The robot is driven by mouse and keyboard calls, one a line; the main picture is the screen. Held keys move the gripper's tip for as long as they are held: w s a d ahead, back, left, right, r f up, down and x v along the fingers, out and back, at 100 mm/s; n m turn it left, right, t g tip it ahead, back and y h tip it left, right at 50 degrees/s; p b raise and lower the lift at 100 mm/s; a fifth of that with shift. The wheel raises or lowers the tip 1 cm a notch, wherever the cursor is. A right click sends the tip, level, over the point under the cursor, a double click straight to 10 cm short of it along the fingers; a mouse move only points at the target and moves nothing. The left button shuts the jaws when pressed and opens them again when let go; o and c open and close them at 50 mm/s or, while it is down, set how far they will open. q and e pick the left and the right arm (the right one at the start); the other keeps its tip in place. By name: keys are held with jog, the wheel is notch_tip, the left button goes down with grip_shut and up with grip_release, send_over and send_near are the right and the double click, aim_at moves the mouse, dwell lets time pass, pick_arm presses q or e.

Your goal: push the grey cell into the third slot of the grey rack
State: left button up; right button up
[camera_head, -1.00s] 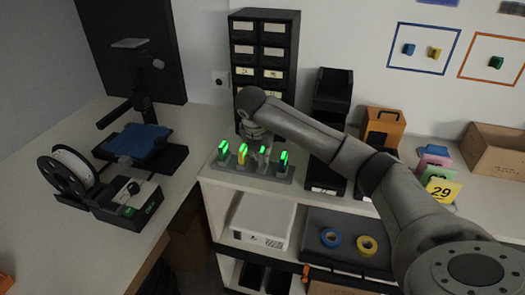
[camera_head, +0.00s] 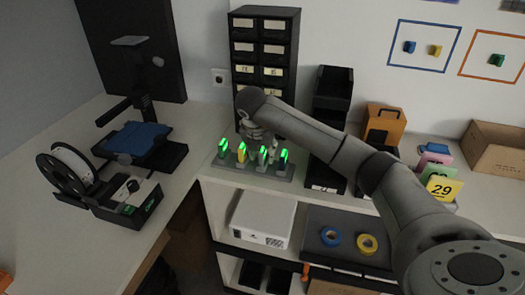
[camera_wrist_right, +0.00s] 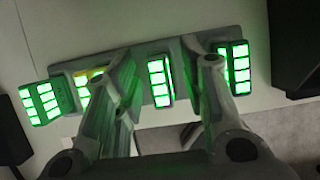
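The grey rack (camera_head: 254,176) stands on the white shelf top and holds a row of cells with green lights. The grey cell (camera_head: 262,157) stands upright in the third slot from the left, and its lit face (camera_wrist_right: 160,82) shows in the right wrist view. My right gripper (camera_head: 262,146) is just above and behind this cell. In the right wrist view its two fingers (camera_wrist_right: 166,58) are apart, one on each side of the grey cell, with gaps between. How deep the cell sits is hard to tell. My left gripper is out of view.
A yellow cell (camera_head: 241,153) is in the second slot, and dark cells (camera_head: 222,149) (camera_head: 283,161) fill the outer slots. A black drawer cabinet (camera_head: 262,45) stands behind, and black bins (camera_head: 331,100) stand to the right.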

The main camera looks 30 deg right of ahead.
jog(key=v, duration=1.2)
